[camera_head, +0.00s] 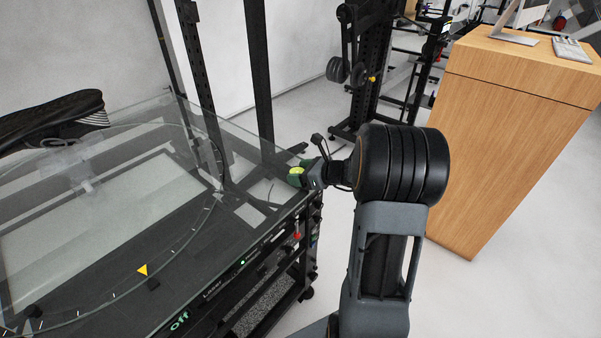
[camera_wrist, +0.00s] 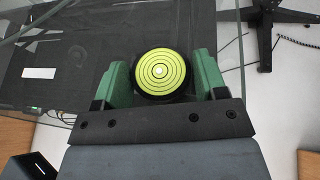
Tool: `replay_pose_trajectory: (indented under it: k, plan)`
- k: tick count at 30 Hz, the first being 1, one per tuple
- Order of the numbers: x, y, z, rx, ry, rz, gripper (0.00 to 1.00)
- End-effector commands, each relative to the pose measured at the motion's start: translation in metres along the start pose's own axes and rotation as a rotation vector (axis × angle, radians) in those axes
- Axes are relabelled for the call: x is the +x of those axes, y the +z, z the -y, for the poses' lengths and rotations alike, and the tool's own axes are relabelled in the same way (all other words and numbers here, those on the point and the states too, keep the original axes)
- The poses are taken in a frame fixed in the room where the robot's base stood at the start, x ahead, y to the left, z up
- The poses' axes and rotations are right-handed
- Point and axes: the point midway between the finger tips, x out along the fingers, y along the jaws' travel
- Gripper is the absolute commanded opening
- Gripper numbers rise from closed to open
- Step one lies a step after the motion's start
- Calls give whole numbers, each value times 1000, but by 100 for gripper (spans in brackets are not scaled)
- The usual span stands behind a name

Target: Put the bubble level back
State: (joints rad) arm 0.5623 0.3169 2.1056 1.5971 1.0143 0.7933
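The bubble level (camera_head: 296,172) is a small round puck with a yellow-green face and a black rim. It is at the tip of my gripper (camera_head: 305,174), by the right corner of the turntable's glass top (camera_head: 240,143). In the wrist view the level's ringed face (camera_wrist: 160,72) faces the camera, with a pale bubble near its centre.
A black shoe (camera_head: 55,115) rests on the turntable at the left. A wooden cabinet (camera_head: 500,120) stands to the right, with a black rack (camera_head: 375,80) behind. Pale floor lies between.

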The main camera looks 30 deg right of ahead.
Motion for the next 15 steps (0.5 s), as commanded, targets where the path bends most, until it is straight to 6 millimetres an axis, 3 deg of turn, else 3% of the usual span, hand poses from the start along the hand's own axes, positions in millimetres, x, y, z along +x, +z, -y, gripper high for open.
replay_pose_trajectory:
  k: [6, 15]
  plan:
    - [0, 0, 0, 0, 0, 0, 86]
    - [-2, 6, 0, -1, 0, 0, 86]
